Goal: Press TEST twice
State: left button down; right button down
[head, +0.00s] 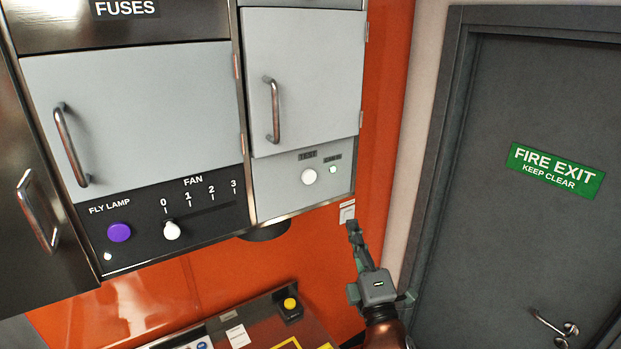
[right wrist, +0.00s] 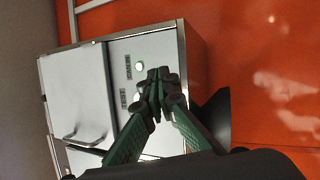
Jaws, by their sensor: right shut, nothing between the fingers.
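The TEST button (head: 309,177) is a round white button under a dark TEST label on the light grey panel below the right-hand cabinet door. A small green-white round light (head: 333,169) sits to its right. My right gripper (head: 352,226) is shut and empty, below and to the right of the panel, apart from the button in the head view. In the right wrist view the shut fingertips (right wrist: 158,82) show in front of the panel's edge, beside the TEST label (right wrist: 123,98); the button is hidden there, apparently behind the fingers. My left gripper is not in view.
A black panel on the left has a purple FLY LAMP button (head: 119,232) and a white FAN slider knob (head: 171,230). A yellow button on a dark box (head: 290,304) stands below. A grey fire exit door (head: 540,110) is at right. Orange wall lies behind my right gripper.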

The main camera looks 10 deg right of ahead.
aim_at(309, 177)
jog(key=s+a+r+n+t+y, duration=0.1)
jog(key=s+a+r+n+t, duration=0.1)
jog(key=r, duration=0.7)
jog(key=shift+s+a+r+n+t+y, duration=0.2)
jog(key=shift+s+a+n+t+y, duration=0.25)
jog(key=shift+a+n, duration=0.45)
jog(key=shift+w+a+b, duration=0.45)
jog(key=shift+w+a, duration=0.05)
jog(key=shift+w, duration=0.85)
jog(key=shift+w+a+b, duration=0.4)
jog(key=shift+w+a, duration=0.05)
jog(key=shift+w, duration=0.95)
jog(key=shift+w+a+b, duration=0.45)
jog(key=shift+w+a, duration=0.05)
jog(key=shift+w, duration=0.85)
jog(key=shift+w, duration=0.1)
jog(key=shift+w+a, duration=0.15)
jog(key=shift+w, duration=0.15)
